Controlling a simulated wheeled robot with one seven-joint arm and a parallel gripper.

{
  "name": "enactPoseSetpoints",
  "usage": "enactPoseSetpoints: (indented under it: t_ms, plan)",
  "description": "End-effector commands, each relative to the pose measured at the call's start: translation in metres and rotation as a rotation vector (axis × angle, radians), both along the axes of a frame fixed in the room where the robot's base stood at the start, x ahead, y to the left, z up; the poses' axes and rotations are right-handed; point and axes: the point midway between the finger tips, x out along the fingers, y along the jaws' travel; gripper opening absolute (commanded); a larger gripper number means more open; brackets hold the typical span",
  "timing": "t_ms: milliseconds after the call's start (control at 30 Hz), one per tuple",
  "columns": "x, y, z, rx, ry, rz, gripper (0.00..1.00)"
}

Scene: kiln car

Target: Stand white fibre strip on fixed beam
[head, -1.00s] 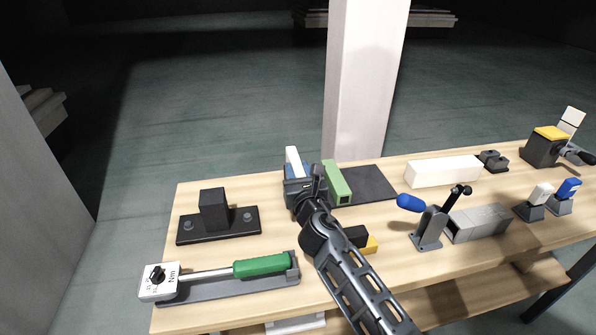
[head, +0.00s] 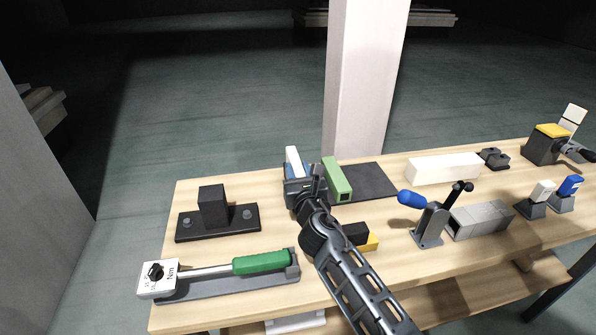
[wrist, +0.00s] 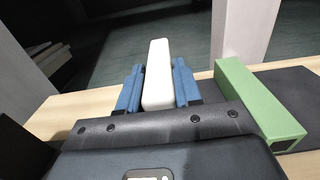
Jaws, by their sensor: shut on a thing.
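My gripper (wrist: 158,88) is shut on a white strip (wrist: 158,70), with a blue finger pad on each side of it. The strip points away from the gripper and its far end is free. In the head view the strip (head: 293,156) sticks up beyond my gripper (head: 299,174), over the back of the bench. A green square beam (head: 336,180) lies just right of the gripper, at the edge of a dark mat; it also shows in the wrist view (wrist: 258,102). I cannot tell whether the strip touches anything below; its near end is hidden between the pads.
A black block on a bolted plate (head: 217,222) stands left. A green-handled torque wrench (head: 262,262) lies in front. A long white block (head: 443,168), a blue-handled toggle clamp (head: 430,222) and grey blocks (head: 480,219) are right. The dark mat (head: 372,181) has bare room.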

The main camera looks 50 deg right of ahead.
Motion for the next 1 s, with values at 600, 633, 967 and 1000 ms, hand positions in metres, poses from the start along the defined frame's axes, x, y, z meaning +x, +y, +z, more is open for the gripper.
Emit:
enactPoseSetpoints:
  t_ms: [600, 633, 967, 1000]
  plan:
    - [-0.0001, 0.0001, -0.0001, 0.001, 0.001, 0.0, 0.64]
    - [-0.0001, 0.0001, -0.0001, 0.001, 0.001, 0.0, 0.64]
    - [-0.0002, 0.0002, 0.0, 0.001, 0.001, 0.0, 0.64]
    - [-0.0006, 0.0005, 0.0, 0.001, 0.001, 0.0, 0.64]
